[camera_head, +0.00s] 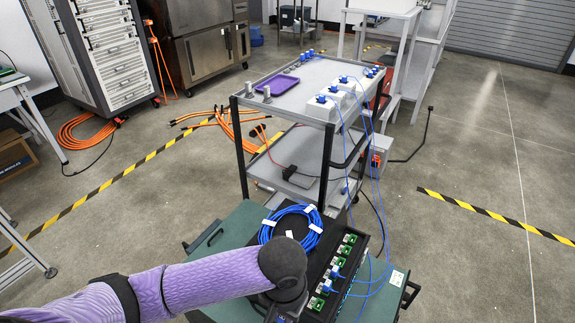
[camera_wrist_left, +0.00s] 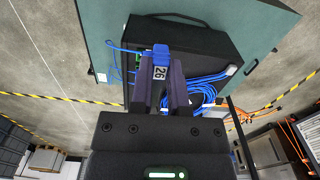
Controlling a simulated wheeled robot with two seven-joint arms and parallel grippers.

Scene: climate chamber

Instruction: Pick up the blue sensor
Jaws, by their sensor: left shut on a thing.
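My left gripper (camera_wrist_left: 160,66) is shut on a blue sensor (camera_wrist_left: 160,50) in the left wrist view. The sensor has a white label reading 26 and sits between the two dark purple fingertips, over the black box (camera_wrist_left: 200,42). In the head view my left arm reaches in from the bottom left to the near side of the black box (camera_head: 318,262); its fingers are hidden below the wrist. Other blue sensors, such as one (camera_head: 321,99) on the white blocks and one (camera_head: 336,272) at the box's green sockets, show in the head view. My right gripper is not in view.
The black box stands on a teal case (camera_head: 232,228), with a coil of blue cable (camera_head: 290,226) on it. Behind is a grey cart (camera_head: 270,106) with a purple tray (camera_head: 277,85). Thin blue cables hang from the cart to the box. Floor to the right is open.

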